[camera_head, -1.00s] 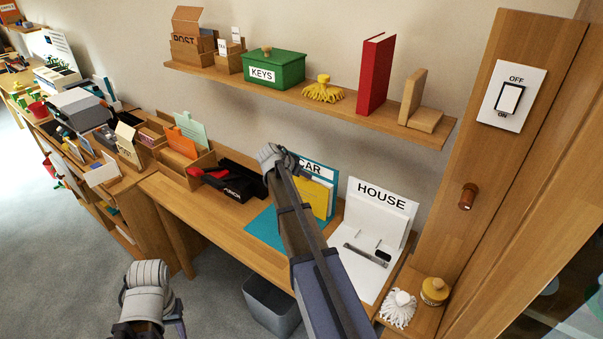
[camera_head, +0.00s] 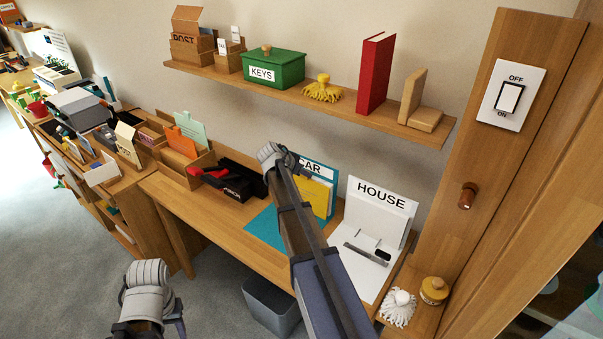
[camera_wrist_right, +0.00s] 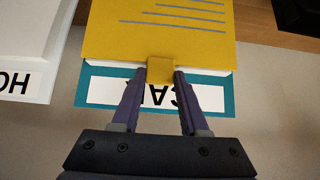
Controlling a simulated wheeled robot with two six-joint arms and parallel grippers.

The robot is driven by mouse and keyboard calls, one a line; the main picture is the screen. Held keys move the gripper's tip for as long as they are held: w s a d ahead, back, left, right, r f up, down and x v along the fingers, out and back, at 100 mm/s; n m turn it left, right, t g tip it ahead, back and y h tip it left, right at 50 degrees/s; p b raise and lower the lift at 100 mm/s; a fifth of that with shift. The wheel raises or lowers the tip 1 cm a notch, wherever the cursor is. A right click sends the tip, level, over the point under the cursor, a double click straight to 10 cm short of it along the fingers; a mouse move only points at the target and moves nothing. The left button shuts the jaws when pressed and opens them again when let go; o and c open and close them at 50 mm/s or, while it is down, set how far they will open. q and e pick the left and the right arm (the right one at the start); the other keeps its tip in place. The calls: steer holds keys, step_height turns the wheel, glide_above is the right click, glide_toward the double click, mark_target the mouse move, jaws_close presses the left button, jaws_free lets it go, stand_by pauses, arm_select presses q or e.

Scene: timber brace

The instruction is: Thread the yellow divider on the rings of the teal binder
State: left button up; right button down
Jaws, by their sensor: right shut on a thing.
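The teal binder (camera_head: 267,228) lies open on the desk, its upright cover (camera_wrist_right: 228,92) labelled CAR. The yellow divider (camera_head: 318,193) stands against that cover in the head view. In the wrist view the yellow divider (camera_wrist_right: 165,32) is large, with grey printed lines and a small tab. My right gripper (camera_wrist_right: 160,75) is shut on the tab, in front of the CAR label. White paper edges show beside the divider. The binder's rings are hidden, so I cannot tell whether the divider is on them. My left arm's end (camera_head: 147,300) is low at the left, away from the binder; its fingers are unclear.
The white HOUSE binder (camera_head: 376,212) stands open just right of the teal one. A black tray (camera_head: 238,182) with a red item is to the left. A shelf (camera_head: 300,100) with a green KEYS box (camera_head: 274,69) runs above. A grey bin (camera_head: 272,305) stands below the desk.

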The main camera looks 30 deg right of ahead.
jaws_free()
stand_by(0.4)
step_height(320, 180, up, 8)
steer(key=p, duration=0.8)
stand_by(0.4)
steer(key=s+a+f+n+y, duration=0.1)
steer(key=s+a+f+n, duration=0.15)
steer(key=a, duration=0.65)
steer(key=s+a+f+n+y, duration=0.1)
steer(key=s+a+n+y, duration=0.2)
steer(key=a, duration=0.5)
steer(key=s+a+f+n+g+y, duration=0.1)
steer(key=s+a+n, duration=0.5)
steer(key=s+a, duration=0.6)
steer(key=s+a+f+n+g+y, duration=0.1)
steer(key=s+a+n, duration=0.4)
steer(key=s+a, duration=0.7)
steer(key=shift+a+f+n+g+y, duration=0.35)
steer(key=shift+a+g+y, duration=0.15)
steer(key=shift+g, duration=0.3)
